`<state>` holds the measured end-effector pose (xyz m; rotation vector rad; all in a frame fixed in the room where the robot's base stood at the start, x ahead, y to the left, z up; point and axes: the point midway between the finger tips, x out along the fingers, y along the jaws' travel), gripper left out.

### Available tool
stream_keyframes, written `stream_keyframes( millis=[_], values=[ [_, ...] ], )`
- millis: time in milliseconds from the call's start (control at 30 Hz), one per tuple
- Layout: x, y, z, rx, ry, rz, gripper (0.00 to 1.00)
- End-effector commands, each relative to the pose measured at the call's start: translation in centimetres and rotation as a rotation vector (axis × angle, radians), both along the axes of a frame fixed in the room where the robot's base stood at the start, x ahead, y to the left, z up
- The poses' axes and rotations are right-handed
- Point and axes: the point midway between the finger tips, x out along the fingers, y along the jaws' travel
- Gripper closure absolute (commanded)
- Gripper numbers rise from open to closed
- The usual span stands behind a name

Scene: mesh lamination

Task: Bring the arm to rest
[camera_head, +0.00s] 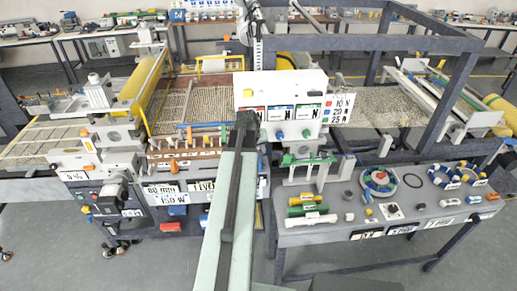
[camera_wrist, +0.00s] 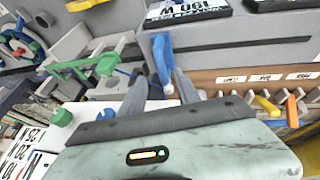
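My arm rises from the bottom of the head view, and its far end is in front of a white control panel (camera_head: 262,92) with coloured knobs. The fingers are hidden there behind my own arm. In the wrist view my gripper (camera_wrist: 162,86) shows two grey fingers spread apart with a gap between them. The gripper appears to hold nothing.
A brown machine bed with mesh (camera_head: 190,105) lies left of my arm. A grey bench (camera_head: 420,208) with rings, rollers and knobs stands right. Dark frame posts (camera_head: 460,75) rise at the right.

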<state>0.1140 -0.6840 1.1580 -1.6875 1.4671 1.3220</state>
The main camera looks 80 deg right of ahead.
Motion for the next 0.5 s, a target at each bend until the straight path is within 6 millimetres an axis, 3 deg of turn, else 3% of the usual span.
stream_keyframes(
  millis=[33, 133, 500],
  values=[
    [0.1, 0.6, 2.0, 0.000, 0.000, 0.001, 0.62],
    [0.2, 1.3, 3.4, 0.000, 0.001, 0.000, 0.62],
    [0.3, 1.6, 3.4, -0.001, 0.001, -0.002, 0.62]
  ],
)
